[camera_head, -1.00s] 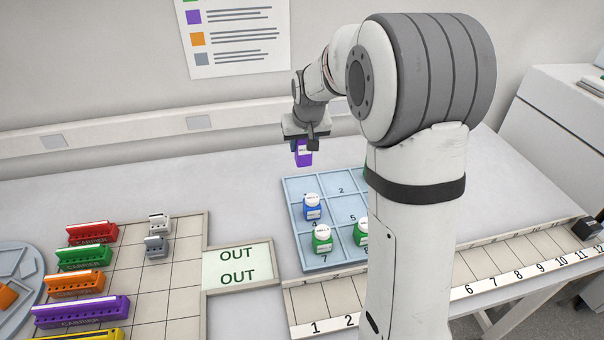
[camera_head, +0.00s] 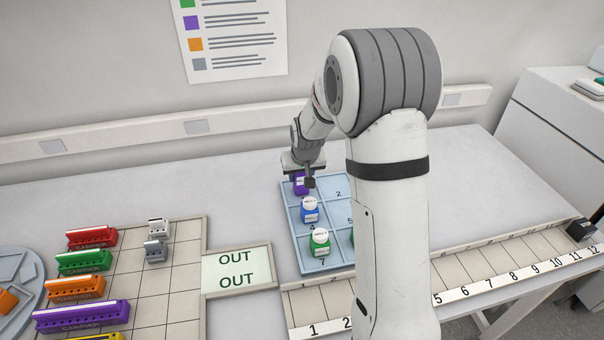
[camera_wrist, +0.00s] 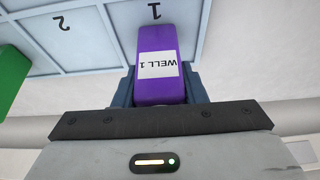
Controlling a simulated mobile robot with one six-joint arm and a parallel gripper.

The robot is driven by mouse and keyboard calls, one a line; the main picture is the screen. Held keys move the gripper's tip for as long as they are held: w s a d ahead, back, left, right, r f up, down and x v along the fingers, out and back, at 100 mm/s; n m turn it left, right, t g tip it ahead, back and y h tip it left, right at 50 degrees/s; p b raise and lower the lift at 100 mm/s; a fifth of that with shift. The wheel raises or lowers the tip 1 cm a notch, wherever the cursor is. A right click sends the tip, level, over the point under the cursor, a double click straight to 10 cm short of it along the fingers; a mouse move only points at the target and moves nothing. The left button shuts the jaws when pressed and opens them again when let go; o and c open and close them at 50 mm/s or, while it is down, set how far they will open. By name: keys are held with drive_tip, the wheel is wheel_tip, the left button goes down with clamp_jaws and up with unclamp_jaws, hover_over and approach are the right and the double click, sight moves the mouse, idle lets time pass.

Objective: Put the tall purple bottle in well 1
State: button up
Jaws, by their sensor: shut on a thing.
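The tall purple bottle (camera_head: 300,184) is between the fingers of my gripper (camera_head: 301,177), at the far left of the blue well tray (camera_head: 323,267). The wrist view shows the purple bottle (camera_wrist: 158,55) with a "WELL 1" label, held by my shut gripper (camera_wrist: 158,92). The tray's printed "1" shows right beside the bottle in that view. The bottle is over or in well 1; I cannot tell whether its base touches the tray.
A blue bottle (camera_head: 310,210) stands in the well just in front, and a green bottle (camera_head: 320,243) in front of that. Well 2 looks empty. My arm hides the tray's right side. Colored carriers (camera_head: 84,263) and an OUT plate (camera_head: 236,270) are to the left.

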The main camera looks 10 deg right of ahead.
drive_tip(key=o, duration=1)
drive_tip(key=shift+r, duration=0.25)
drive_tip(key=v, duration=1.1)
drive_tip(key=s+r+g, duration=0.1)
drive_tip(key=s+r, duration=0.1)
drive_tip(key=s, duration=2.5)
drive_tip(key=shift+s+d+g+b, duration=0.2)
drive_tip(key=shift+s+g+b, duration=0.1)
drive_tip(key=shift+s+b, duration=0.1)
drive_tip(key=shift+c, duration=0.4)
